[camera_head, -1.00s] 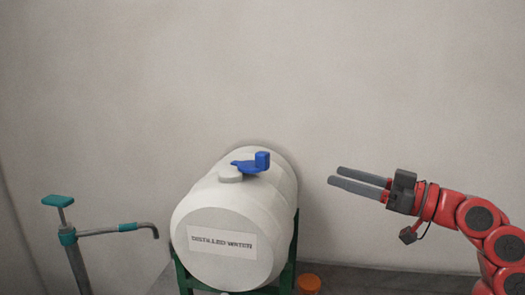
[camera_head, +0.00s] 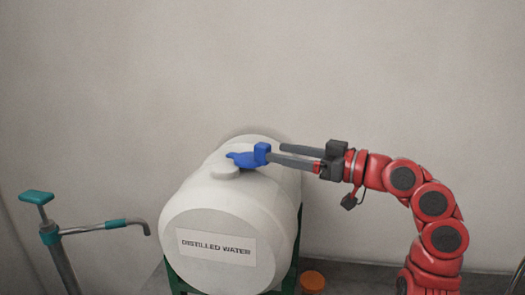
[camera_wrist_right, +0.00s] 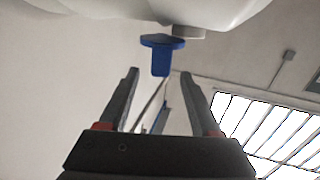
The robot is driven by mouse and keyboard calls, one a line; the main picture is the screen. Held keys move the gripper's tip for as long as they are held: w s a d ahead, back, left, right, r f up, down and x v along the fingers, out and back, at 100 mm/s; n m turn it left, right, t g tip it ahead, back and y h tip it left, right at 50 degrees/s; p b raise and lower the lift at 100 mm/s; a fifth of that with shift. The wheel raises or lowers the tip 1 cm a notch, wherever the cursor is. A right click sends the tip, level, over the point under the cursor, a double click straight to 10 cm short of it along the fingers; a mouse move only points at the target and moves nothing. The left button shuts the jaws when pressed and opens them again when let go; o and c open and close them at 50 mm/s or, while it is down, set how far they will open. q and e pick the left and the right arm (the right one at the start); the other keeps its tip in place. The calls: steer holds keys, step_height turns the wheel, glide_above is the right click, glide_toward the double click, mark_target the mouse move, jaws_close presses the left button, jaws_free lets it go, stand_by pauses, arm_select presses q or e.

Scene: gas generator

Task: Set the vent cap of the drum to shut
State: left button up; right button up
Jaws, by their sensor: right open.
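The white drum (camera_head: 230,215), labelled "DISTILLED WATER", lies on its side. The blue vent cap (camera_head: 243,160) is on top of it, with an upright tab (camera_head: 262,152), beside a round pale disc (camera_head: 225,172). I cannot tell from its pose whether it is shut. My right gripper (camera_head: 274,154) is open, its fingers pointing left with the tips close to the tab. In the right wrist view the blue tab (camera_wrist_right: 160,60) lies in line with the gap between the fingers, around their tips; contact cannot be told. My left gripper is not in view.
The drum rests on a green stand (camera_head: 180,283). A teal-handled hand pump (camera_head: 50,235) with a bent spout stands at the left. An orange cap (camera_head: 313,281) is low beside the stand. A plain wall is behind; the air above the drum is clear.

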mark_target(269, 150)
steer(key=x, duration=0.5)
steer(key=shift+w+a, duration=0.1)
steer(key=shift+a, duration=0.2)
jaws_close()
stand_by(1.1)
